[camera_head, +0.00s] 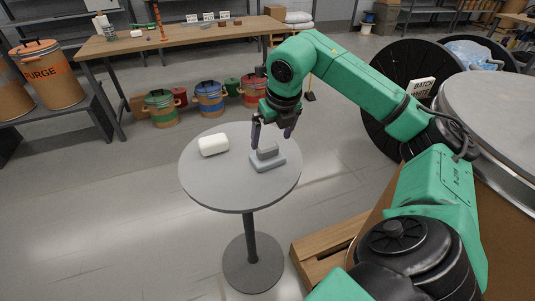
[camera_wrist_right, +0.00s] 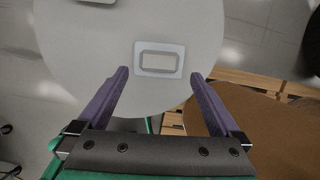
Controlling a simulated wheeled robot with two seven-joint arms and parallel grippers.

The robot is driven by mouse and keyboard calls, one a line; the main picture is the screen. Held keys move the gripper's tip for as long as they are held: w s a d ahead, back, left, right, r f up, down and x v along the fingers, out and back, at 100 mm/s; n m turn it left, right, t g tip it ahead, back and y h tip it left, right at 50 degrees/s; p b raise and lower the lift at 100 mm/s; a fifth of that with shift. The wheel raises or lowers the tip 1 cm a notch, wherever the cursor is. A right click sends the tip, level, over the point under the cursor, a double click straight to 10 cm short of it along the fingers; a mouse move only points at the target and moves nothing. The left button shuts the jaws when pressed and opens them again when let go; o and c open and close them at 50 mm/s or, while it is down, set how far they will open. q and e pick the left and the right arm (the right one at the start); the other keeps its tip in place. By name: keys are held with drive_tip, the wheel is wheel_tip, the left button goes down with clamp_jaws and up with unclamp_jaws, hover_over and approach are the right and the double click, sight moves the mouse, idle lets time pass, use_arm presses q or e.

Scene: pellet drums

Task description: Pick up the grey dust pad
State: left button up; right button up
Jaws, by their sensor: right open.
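The grey dust pad (camera_head: 268,163), a flat rectangular base with a smaller raised block on top, lies on the round grey table (camera_head: 215,184), right of its middle. My right gripper (camera_head: 271,143) is open and points down over the pad. In the wrist view its two purple fingers (camera_wrist_right: 160,73) are wide apart with nothing held between them; the pad shows just beyond the tips. My left gripper is not in view.
A white rounded block (camera_head: 213,145) lies on the same table, left of the pad. A wooden pallet (camera_head: 322,250) and a large drum (camera_head: 497,105) stand at the right. Colored buckets (camera_head: 208,99) stand under the workbench (camera_head: 175,40) behind. The table's front is clear.

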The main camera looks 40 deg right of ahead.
drive_tip(key=x, duration=0.5)
drive_tip(key=shift+w+f, duration=0.15)
drive_tip(key=shift+w, duration=0.05)
drive_tip(key=c, duration=1.3)
wheel_tip(320, 180, up, 14)
drive_tip(key=p, duration=0.4)
wheel_tip(320, 180, up, 6)
drive_tip(key=p, duration=0.3)
hover_over(268, 147)
drive_tip(key=shift+d, duration=0.1)
